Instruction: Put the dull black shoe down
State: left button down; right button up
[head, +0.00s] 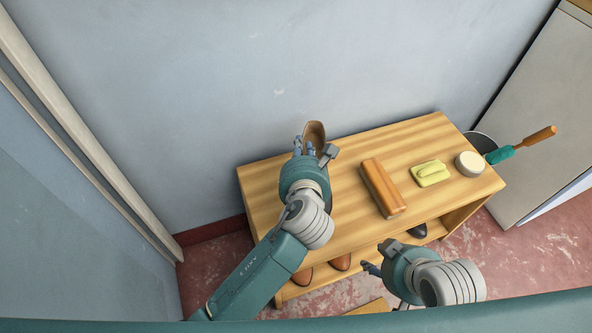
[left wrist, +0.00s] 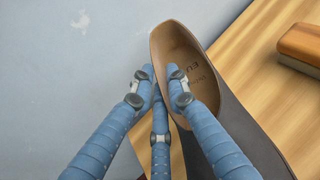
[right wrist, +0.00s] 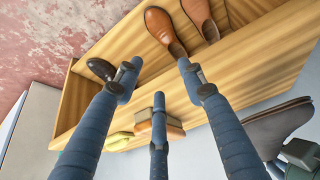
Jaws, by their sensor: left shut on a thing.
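The dull black shoe shows in the left wrist view (left wrist: 240,130) with a dark grey outside and tan lining. My left gripper (left wrist: 160,75) is shut on its heel-end rim. In the head view, the shoe's tan opening (head: 315,131) shows beyond my left gripper (head: 311,150), over the back left of the wooden bench (head: 345,225). Its dark side also shows in the right wrist view (right wrist: 275,128). I cannot tell whether its sole touches the bench top. My right gripper (head: 369,268) is open and empty at the bench front; its fingers (right wrist: 157,75) are apart.
On the bench top are a wooden-backed brush (head: 382,188), a yellow cloth (head: 430,173) and a round tin (head: 469,163). Brown shoes (head: 340,262) and a shiny black shoe (head: 418,231) stand on the lower shelf. The wall (head: 240,90) is close behind.

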pick_arm(q)
notch_tip(320, 180, down, 3)
jog(key=shift+f+b, duration=0.15)
jog(key=shift+b, duration=0.55)
pick_arm(e)
jog(key=w+a+r+t, duration=0.1)
jog(key=w, duration=0.2)
jog(key=w+a+r+t, duration=0.1)
jog(key=w+r+t, duration=0.1)
jog(key=w, duration=0.1)
jog(key=w+a+r+t+y, duration=0.1)
jog(key=w+r, duration=0.1)
jog(key=w, duration=0.1)
pick_arm(q)
jog(key=shift+f, duration=0.2)
pick_arm(e)
jog(key=shift+w+a+r+t, duration=0.2)
jog(key=shift+w+r+t, duration=0.2)
jog(key=shift+r+t, duration=0.1)
pick_arm(q)
notch_tip(320, 180, down, 4)
jog(key=shift+r+b, duration=0.25)
jog(key=shift+b, duration=0.75)
pick_arm(e)
jog(key=w+a+r+t+y, duration=0.2)
jog(key=w+r+t, duration=0.2)
jog(key=r, duration=0.5)
jog(key=shift+w+a+n+t, duration=0.3)
jog(key=shift+w+t, duration=0.1)
jog(key=shift+w, duration=0.3)
